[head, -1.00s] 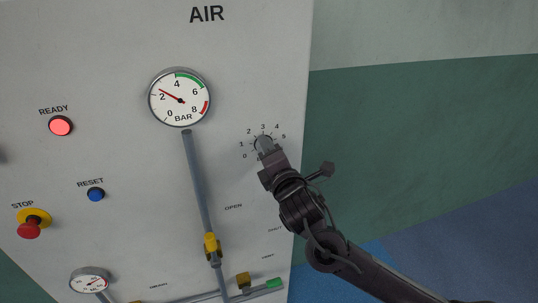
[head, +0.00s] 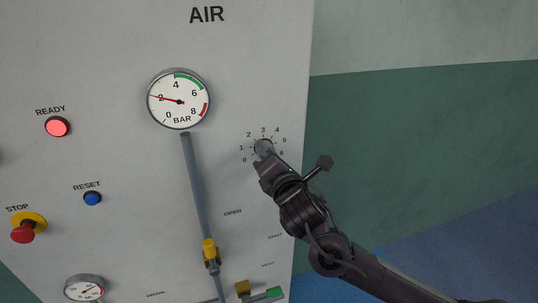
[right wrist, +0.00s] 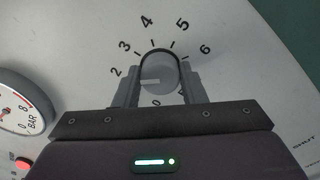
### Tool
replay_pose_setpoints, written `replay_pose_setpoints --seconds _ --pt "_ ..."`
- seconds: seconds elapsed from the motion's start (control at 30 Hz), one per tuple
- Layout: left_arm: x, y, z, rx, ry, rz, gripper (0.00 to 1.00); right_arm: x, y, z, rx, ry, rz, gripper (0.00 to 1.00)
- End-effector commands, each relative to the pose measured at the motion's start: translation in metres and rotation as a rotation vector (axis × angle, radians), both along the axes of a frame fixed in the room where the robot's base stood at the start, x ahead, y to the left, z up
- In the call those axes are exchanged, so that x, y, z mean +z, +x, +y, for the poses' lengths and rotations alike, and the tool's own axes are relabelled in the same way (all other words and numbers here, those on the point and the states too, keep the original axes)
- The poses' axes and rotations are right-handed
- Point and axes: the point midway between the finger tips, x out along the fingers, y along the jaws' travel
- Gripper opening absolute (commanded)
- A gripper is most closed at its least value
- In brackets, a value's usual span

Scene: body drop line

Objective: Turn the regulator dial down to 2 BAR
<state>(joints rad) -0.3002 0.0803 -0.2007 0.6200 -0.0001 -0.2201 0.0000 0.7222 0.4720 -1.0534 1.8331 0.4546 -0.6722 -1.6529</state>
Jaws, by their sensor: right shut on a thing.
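The regulator dial (head: 263,145) is a round grey knob on the panel, ringed by numbers from 0 to 6. It also shows in the right wrist view (right wrist: 158,70), where its white mark points left, a little below the 2; the 1 is hidden by a finger. My right gripper (head: 264,153) is shut on the dial, one finger on each side of it. The large BAR gauge (head: 179,99) has its red needle pointing left across the 2. My left gripper is not in view.
The panel (head: 130,235) also carries a lit red READY lamp (head: 58,127), a blue RESET button (head: 93,198), a red STOP button (head: 23,234) and a small gauge (head: 84,288). A grey pipe (head: 195,185) with a yellow fitting runs left of my gripper.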

Motion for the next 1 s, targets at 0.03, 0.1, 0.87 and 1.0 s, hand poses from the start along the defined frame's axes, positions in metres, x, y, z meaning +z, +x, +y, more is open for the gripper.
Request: replay_pose_setpoints --seconds 0.03,0.1,0.87,1.0 --pt "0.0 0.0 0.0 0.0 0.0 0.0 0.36 -0.002 0.0 0.0 0.0 -0.002 0.004 0.14" --pt "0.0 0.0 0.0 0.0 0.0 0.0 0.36 -0.002 0.0 0.0 0.0 -0.002 0.004 0.38" --pt "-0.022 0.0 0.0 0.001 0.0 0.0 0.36 -0.006 -0.039 -0.012 0.002 0.0 0.001 0.59" --pt "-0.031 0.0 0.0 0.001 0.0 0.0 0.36 -0.005 -0.059 -0.019 0.002 0.0 0.001 0.59"
